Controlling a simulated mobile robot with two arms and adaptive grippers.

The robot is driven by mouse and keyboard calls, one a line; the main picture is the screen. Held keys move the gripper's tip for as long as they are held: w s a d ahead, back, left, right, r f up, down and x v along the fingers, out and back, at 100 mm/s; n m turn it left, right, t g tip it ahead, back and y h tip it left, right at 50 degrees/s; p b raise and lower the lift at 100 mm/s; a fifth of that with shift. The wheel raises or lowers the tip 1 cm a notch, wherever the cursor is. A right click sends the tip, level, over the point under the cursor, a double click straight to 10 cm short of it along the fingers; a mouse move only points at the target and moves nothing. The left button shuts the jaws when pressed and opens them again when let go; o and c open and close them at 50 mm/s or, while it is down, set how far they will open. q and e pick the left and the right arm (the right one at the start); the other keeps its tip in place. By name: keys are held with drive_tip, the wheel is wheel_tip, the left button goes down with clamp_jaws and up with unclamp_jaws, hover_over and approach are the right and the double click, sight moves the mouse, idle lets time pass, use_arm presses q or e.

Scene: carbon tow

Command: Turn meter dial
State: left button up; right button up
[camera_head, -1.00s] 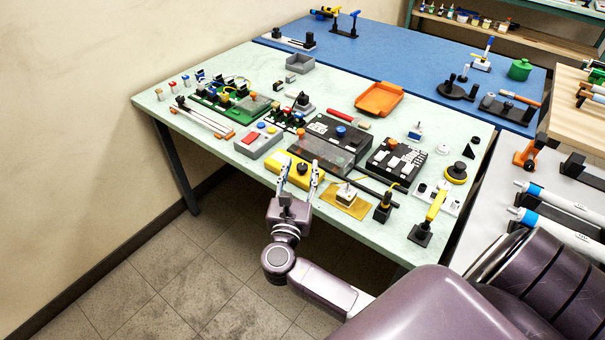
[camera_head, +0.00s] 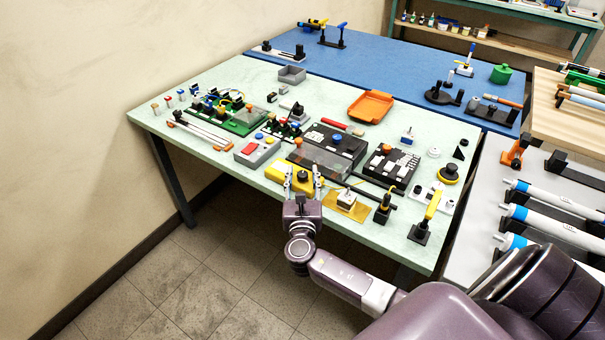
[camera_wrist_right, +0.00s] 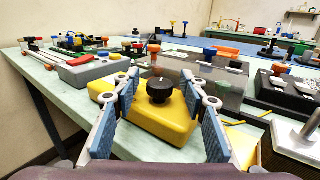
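The yellow meter (camera_head: 277,172) lies at the front edge of the green table; its black dial (camera_wrist_right: 160,89) stands on top with a small white mark on it. In the right wrist view the meter's yellow body (camera_wrist_right: 165,126) fills the middle. My right gripper (camera_head: 303,180) is open at the table's front edge, by the meter's right part. In the wrist view its two blue-padded fingers (camera_wrist_right: 165,110) stand apart on either side of the dial, nearer to the camera, with nothing between the pads. In the head view the gripper partly hides the meter. My left gripper is not in view.
An orange tray (camera_head: 370,107) is farther back.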

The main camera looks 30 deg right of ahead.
drive_tip(key=shift+w+d, duration=0.1)
drive_tip(key=shift+c, duration=0.5)
clamp_jaws()
drive_tip(key=shift+w+f+m+g+h+b, duration=0.1)
drive_tip(key=shift+m+g+h+b, duration=0.35)
drive_tip(key=shift+m+g+h, duration=0.9)
drive_tip(key=shift+m+g+h+b, duration=0.45)
drive_tip(key=shift+m+g+h, duration=0.2)
drive_tip(key=shift+g+h, duration=0.25)
drive_tip(key=shift+m+g+h, duration=0.25)
drive_tip(key=shift+m+g, duration=0.05)
drive_tip(key=shift+g, duration=0.05)
drive_tip(key=shift+o, duration=0.5)
unclamp_jaws()
